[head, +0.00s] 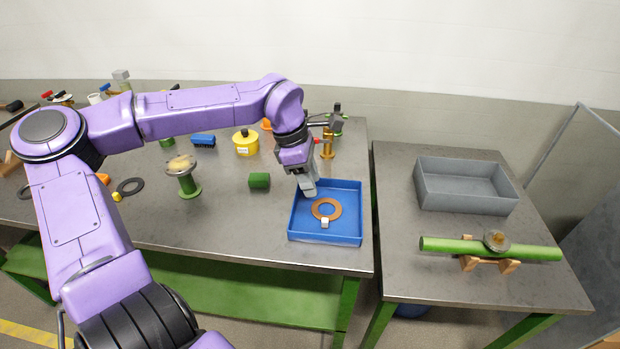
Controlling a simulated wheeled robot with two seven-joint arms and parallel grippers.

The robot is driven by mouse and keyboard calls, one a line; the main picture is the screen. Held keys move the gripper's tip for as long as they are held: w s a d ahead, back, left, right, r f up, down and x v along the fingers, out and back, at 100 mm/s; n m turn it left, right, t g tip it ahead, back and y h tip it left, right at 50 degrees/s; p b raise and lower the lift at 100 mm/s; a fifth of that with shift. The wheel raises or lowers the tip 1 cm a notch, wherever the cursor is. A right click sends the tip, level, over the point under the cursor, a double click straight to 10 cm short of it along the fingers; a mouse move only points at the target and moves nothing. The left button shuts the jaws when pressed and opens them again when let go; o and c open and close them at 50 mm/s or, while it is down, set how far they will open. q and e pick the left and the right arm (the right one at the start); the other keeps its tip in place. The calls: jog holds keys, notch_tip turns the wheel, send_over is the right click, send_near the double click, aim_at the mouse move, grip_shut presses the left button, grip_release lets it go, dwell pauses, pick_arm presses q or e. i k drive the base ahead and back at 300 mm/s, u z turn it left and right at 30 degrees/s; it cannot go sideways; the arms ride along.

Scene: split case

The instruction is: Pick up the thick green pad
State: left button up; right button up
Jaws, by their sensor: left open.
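The thick green pad (259,180) looks like a small dark green block. It lies on the left metal table, just left of the blue tray (326,240). My left gripper (308,188) points down over the back left corner of the blue tray, to the right of the green pad and apart from it. The gripper is open, and nothing shows between its fingers. Its fingertips are small and partly merge with the tray behind them. My right gripper is out of view.
The tray holds a copper-coloured ring (318,211) and a small pale block (325,223). A green flanged post (189,189) and a yellow container (246,145) stand near the pad. The right table holds a grey bin (430,190) and a green pipe (450,245). A gap separates the tables.

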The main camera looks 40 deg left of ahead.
aim_at(256, 180)
jog(key=u, duration=2.15)
